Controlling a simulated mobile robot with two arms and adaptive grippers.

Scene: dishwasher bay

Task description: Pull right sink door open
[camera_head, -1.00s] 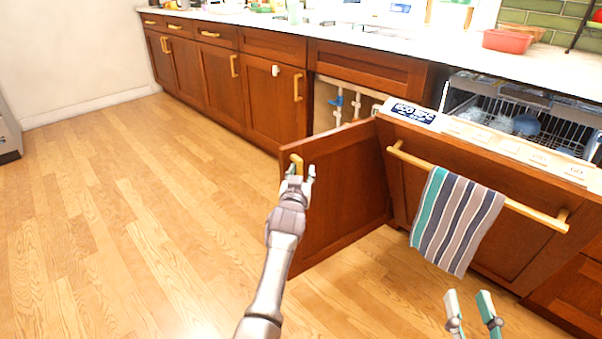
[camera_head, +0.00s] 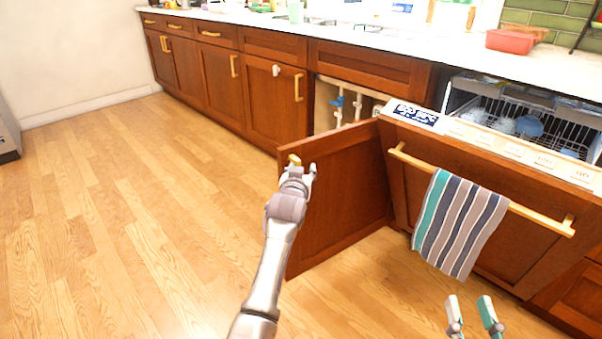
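The right sink door (camera_head: 345,190) stands swung wide open, its panel sticking out into the room beside the dishwasher. The cabinet behind it shows pipes and a blue valve (camera_head: 337,102). The door's yellow handle (camera_head: 294,160) is at its free upper edge, partly hidden by my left gripper. My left gripper (camera_head: 299,172) is at the handle; its fingers overlap it, and I cannot tell whether they close on it. My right gripper (camera_head: 474,309) is open and empty, low at the right, in front of the dishwasher and away from the door.
The dishwasher door (camera_head: 480,185) is tilted partly open right of the sink door, with a striped towel (camera_head: 459,222) on its bar. The left sink door (camera_head: 273,105) is closed. The wooden floor (camera_head: 130,220) at the left is clear. A red container (camera_head: 511,39) sits on the counter.

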